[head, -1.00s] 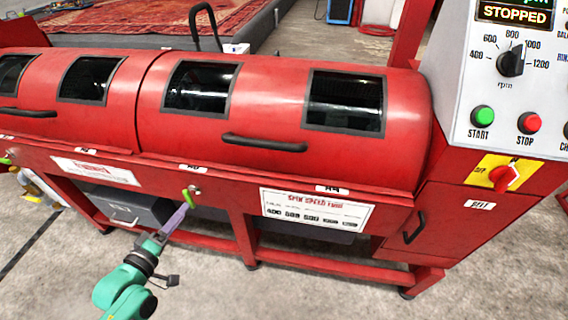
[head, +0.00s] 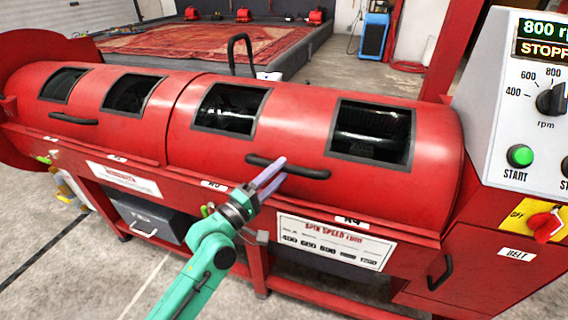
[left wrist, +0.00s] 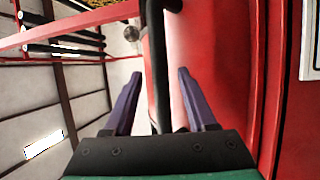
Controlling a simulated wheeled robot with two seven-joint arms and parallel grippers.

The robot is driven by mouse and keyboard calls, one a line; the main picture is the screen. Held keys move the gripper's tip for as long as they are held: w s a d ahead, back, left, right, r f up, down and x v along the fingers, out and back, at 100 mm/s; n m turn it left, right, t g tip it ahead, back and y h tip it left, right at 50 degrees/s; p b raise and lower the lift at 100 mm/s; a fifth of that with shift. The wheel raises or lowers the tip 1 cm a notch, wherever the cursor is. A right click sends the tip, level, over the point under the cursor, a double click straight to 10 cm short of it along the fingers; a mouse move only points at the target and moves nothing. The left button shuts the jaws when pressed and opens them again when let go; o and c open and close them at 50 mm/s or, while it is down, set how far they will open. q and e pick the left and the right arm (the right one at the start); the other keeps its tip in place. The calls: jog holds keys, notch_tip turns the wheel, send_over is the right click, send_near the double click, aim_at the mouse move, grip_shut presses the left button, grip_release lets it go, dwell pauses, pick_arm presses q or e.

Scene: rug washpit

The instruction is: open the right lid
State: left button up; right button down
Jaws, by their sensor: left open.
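The right lid (head: 285,120) is the red curved cover with two dark windows, and it lies closed on the red machine. Its black bar handle (head: 310,172) runs along its lower front. My left gripper (head: 270,175), with purple fingers, is open at the left part of this handle. In the left wrist view the handle (left wrist: 158,60) runs lengthwise between the two open fingers (left wrist: 158,85); I cannot tell whether they touch it. A green latch (head: 206,210) below the lid is partly hidden by my left gripper. My right gripper is not in view.
The left lid (head: 140,125) is closed beside it, with its own handle (head: 73,118). A grey control panel (head: 520,100) stands at the right, its display reading stopped. A black upright loop (head: 240,50) rises behind the lids. Open floor (head: 60,215) lies at the front left.

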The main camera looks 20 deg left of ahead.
pick_arm(q)
jog(key=shift+x, duration=1.15)
grip_shut()
jog(key=shift+f, duration=0.1)
dwell(0.4)
